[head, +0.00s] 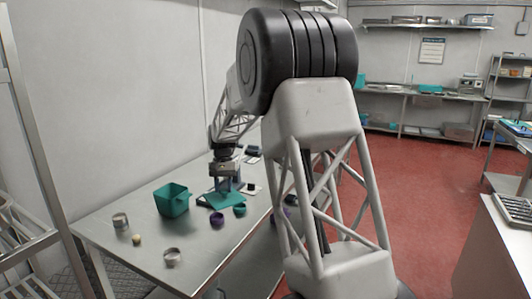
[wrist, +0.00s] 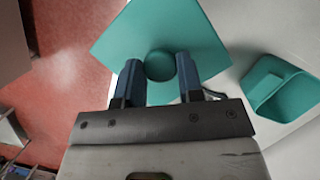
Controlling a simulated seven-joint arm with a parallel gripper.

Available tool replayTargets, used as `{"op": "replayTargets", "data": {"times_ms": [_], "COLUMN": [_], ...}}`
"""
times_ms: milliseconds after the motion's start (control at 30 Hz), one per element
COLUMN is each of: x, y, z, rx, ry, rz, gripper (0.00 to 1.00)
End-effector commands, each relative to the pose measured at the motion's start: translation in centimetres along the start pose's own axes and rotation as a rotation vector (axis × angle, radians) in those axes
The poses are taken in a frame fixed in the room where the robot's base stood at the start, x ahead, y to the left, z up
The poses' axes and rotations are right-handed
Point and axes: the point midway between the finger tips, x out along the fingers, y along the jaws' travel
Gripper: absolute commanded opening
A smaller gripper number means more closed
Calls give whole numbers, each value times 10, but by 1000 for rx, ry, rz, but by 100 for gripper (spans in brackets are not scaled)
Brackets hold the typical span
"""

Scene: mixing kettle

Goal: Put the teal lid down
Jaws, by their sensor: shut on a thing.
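The teal lid (head: 218,201) is a flat square plate with a round knob. It fills the upper middle of the wrist view (wrist: 205,45). My gripper (head: 224,188) is shut on the lid's knob, with one blue finger on each side of it in the wrist view (wrist: 160,68). The lid is over the table, to the right of the teal kettle (head: 172,202); I cannot tell whether it touches the table top. The open kettle also shows at the right of the wrist view (wrist: 257,88), apart from the lid.
The metal table (head: 190,252) carries a purple cup (head: 217,220), a small teal cup (head: 239,209), a metal can (head: 120,221), a metal ring-shaped cup (head: 172,257) and a small tan item (head: 136,240). The front of the table has bare room. Red floor lies beyond its right edge.

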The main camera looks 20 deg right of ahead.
Motion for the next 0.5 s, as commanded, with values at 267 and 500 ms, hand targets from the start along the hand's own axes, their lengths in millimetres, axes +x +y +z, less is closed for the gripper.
{"op": "replayTargets", "data": {"times_ms": [267, 500], "x": [30, 58], "y": [-16, -36], "z": [35, 61], "rx": [178, 414], "ry": [9, 11], "rz": [-57, -128], "gripper": [12, 12]}}
